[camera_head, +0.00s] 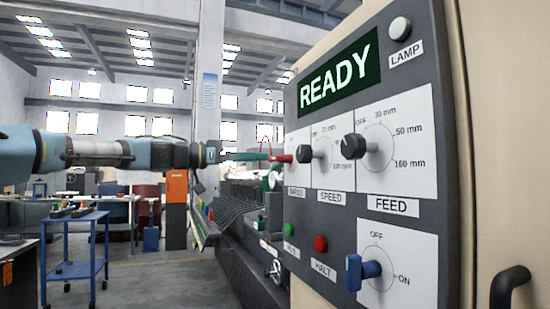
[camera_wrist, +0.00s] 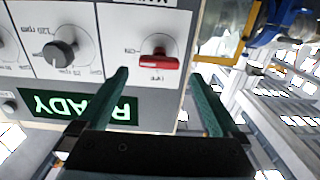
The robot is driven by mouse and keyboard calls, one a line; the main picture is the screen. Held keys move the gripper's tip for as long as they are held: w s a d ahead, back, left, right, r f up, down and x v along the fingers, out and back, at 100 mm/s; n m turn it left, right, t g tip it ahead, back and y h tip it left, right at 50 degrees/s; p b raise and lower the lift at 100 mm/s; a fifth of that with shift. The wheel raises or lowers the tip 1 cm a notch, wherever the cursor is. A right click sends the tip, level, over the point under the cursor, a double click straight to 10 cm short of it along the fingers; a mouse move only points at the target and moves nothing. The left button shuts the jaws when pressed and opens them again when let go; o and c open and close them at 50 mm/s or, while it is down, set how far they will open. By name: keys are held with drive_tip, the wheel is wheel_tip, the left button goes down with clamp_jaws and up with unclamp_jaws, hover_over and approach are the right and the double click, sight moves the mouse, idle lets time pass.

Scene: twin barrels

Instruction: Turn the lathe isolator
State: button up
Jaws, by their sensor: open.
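A red switch handle (camera_wrist: 154,62) sits on a white plate marked ON and OFF in the wrist view, which shows the panel upside down. The red handle (camera_head: 282,158) also shows at the panel's left edge in the head view, above a partly hidden label. My gripper (camera_wrist: 160,76) is open, with its two green fingers apart and the red handle between them in the picture. I cannot tell whether they touch it. In the head view my gripper (camera_head: 262,156) reaches it from the left. A blue switch (camera_head: 362,271), marked OFF and ON, sits lower right.
The grey panel (camera_head: 345,209) carries a READY display (camera_head: 340,82), black SPEED (camera_head: 304,153) and FEED (camera_head: 354,146) knobs, a green button (camera_head: 289,229) and a red HALT button (camera_head: 320,243). A blue cart (camera_head: 75,270) stands on the open floor at left.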

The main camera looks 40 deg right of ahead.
sight(272, 159)
drive_tip(key=p+x, duration=0.1)
drive_tip(key=x, duration=0.5)
drive_tip(key=shift+s+d+p, duration=0.15)
drive_tip(key=shift+d+p, duration=0.15)
drive_tip(key=shift+p, duration=0.1)
drive_tip(key=c, duration=1.2)
drive_tip(key=shift+c, duration=0.2)
